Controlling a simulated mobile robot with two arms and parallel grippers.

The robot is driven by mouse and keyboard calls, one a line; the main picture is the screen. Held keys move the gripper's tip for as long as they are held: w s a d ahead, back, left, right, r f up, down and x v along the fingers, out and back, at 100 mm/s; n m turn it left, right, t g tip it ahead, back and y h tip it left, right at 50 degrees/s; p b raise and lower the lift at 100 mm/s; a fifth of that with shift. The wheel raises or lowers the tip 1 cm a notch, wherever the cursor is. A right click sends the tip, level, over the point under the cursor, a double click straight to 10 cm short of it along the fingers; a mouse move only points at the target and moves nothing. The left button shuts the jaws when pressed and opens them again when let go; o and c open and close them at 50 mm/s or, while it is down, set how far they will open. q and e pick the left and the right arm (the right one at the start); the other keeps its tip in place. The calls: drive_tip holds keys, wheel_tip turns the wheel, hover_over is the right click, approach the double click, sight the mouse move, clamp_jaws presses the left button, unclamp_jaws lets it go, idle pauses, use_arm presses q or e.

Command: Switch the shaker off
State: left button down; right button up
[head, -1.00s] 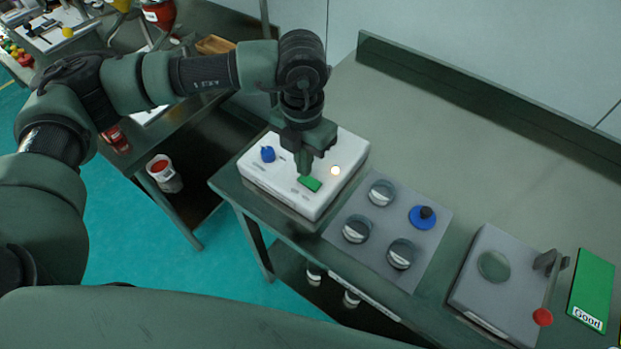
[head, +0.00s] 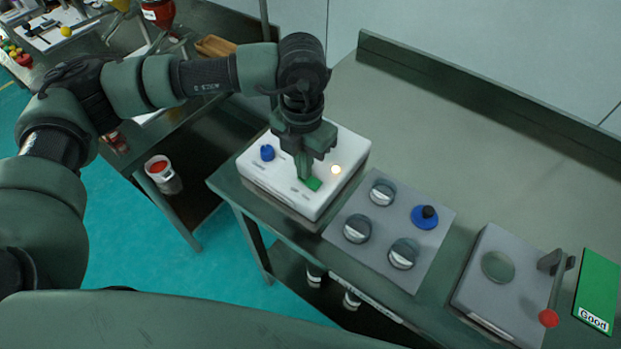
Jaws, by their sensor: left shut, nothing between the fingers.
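A white box (head: 329,203), apparently the shaker's control unit, stands at the left end of the bench. On its top are a green switch (head: 315,184), a blue knob (head: 267,152) and a pale glowing lamp (head: 335,170). My left gripper (head: 304,177) points down over the box, shut and empty. Its fingertips are at the green switch and cover part of it; they look to be touching it. My right gripper is not in view.
Right of the box, a grey plate (head: 347,205) holds several round metal cups and a blue disc (head: 424,217) with a black knob. Further right are a grey device (head: 487,300) with a red-tipped lever and a green "Good" panel (head: 597,285). The bench's back is clear.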

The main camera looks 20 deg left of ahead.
use_arm(q)
drive_tip(key=shift+f, duration=0.25)
drive_tip(key=shift+r, duration=0.1)
drive_tip(key=shift+r+p, duration=1.3)
drive_tip(key=shift+r, duration=2.15)
